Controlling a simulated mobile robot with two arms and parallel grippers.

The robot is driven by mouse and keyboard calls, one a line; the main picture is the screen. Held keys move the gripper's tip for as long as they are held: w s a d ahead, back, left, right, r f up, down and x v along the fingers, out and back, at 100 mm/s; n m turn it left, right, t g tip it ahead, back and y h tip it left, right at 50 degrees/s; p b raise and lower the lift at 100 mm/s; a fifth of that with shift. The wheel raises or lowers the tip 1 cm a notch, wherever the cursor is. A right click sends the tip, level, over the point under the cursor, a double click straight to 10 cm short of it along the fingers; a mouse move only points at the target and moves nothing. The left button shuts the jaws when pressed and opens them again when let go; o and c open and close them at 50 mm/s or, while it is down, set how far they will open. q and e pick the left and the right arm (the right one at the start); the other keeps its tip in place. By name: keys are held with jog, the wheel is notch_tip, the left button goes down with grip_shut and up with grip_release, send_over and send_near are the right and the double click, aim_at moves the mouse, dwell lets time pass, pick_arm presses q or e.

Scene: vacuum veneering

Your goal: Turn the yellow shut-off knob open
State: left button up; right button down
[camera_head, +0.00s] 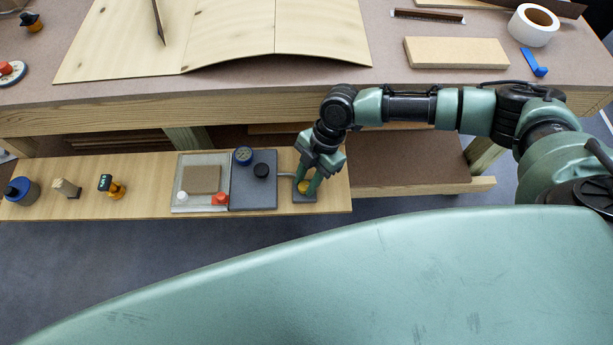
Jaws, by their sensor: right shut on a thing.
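The yellow shut-off knob (303,187) sits on a small dark block (304,197) at the right end of the wooden shelf board. My right gripper (307,189) points down at the knob, with its green fingers on either side of it and shut on it. The fingers hide part of the knob, so its turn angle cannot be told. A thin tube links the block to a dark grey pump unit (239,194) with a round blue gauge (243,156) and a black knob (261,171). My left gripper is not in view.
A clear-framed tray (180,170) with a brown panel, a red knob (220,198) and a white knob (182,198) lies left of the pump. Several small tools stand farther left on the shelf board (145,180). The workbench above holds veneer sheets (230,35), a board (455,52) and a tape roll (533,26).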

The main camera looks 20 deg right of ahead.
jog(key=m+t+p, duration=0.1)
jog(key=m+p, duration=0.3)
jog(key=p, duration=0.1)
jog(key=m+t+p, duration=0.2)
jog(key=m+p, duration=0.2)
jog(key=p, duration=0.1)
jog(key=s+m+t+h+p, duration=0.1)
jog(key=m+p, duration=0.4)
jog(key=shift+a+r+t, duration=0.15)
jog(key=shift+r+t, duration=0.1)
jog(key=shift+t, duration=0.15)
jog(key=shift+f+m+t+h+p, duration=0.1)
jog(key=shift+m+t+h+p, duration=0.15)
jog(key=shift+m+p, duration=0.65)
jog(key=shift+f+m+t+h+p, duration=0.15)
jog(key=shift+m+h+p, duration=0.1)
jog(key=shift+m+p, duration=0.6)
jog(key=shift+m, duration=0.25)
jog(key=c, duration=1.1)
grip_release()
jog(key=shift+r, duration=0.1)
jog(key=v, duration=0.7)
jog(key=shift+s+r, duration=0.15)
jog(key=shift+r, duration=0.1)
